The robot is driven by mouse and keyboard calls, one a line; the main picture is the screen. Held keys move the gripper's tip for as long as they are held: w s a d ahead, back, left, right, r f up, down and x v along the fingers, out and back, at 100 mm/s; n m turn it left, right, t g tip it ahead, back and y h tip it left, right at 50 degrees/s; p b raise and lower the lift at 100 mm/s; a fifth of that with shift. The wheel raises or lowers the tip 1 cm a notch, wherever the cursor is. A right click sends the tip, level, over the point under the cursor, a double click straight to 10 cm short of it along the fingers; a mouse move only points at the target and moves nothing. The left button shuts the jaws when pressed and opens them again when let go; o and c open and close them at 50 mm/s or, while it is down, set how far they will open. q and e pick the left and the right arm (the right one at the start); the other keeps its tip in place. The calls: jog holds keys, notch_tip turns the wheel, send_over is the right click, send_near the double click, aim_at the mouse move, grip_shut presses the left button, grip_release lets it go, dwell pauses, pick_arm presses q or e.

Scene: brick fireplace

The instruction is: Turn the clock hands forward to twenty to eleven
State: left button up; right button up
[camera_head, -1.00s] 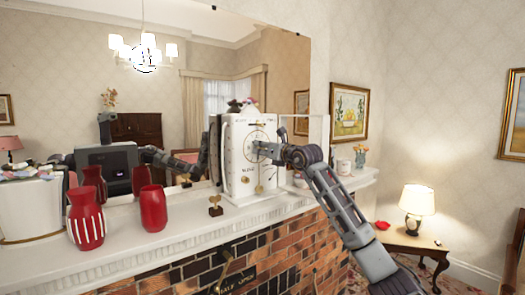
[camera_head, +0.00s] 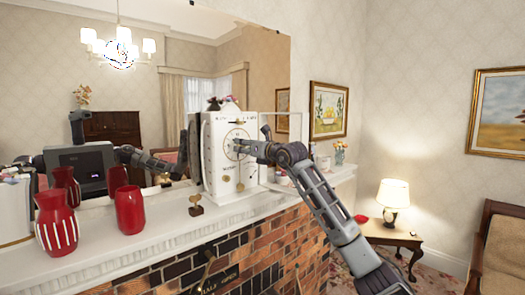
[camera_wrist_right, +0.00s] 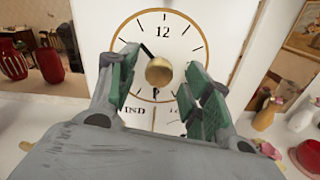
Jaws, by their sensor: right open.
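The white clock (camera_head: 214,172) stands upright on the mantelpiece, its dial facing my right arm. In the right wrist view, the dial (camera_wrist_right: 185,22) has a thin gold ring, black marks and a 12 at the top. A round brass knob (camera_wrist_right: 159,71) sits at its centre. A black hand (camera_wrist_right: 147,49) points up and left from behind the knob; any other hand is hard to make out. My right gripper (camera_head: 239,147) is at the dial, its green-padded fingers (camera_wrist_right: 160,62) open on either side of the knob, with gaps showing. My left gripper is out of view, except perhaps in the mirror.
A small brass piece (camera_head: 196,205) stands on the white mantelpiece (camera_head: 165,227) left of the clock. A red vase (camera_head: 129,210) and a striped red vase (camera_head: 56,223) stand further left. A large mirror (camera_head: 265,60) is behind. A lamp (camera_head: 392,197) stands on a side table at right.

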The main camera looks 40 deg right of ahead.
jog(key=s, duration=1)
jog(key=shift+d, duration=0.4)
dwell(0.4)
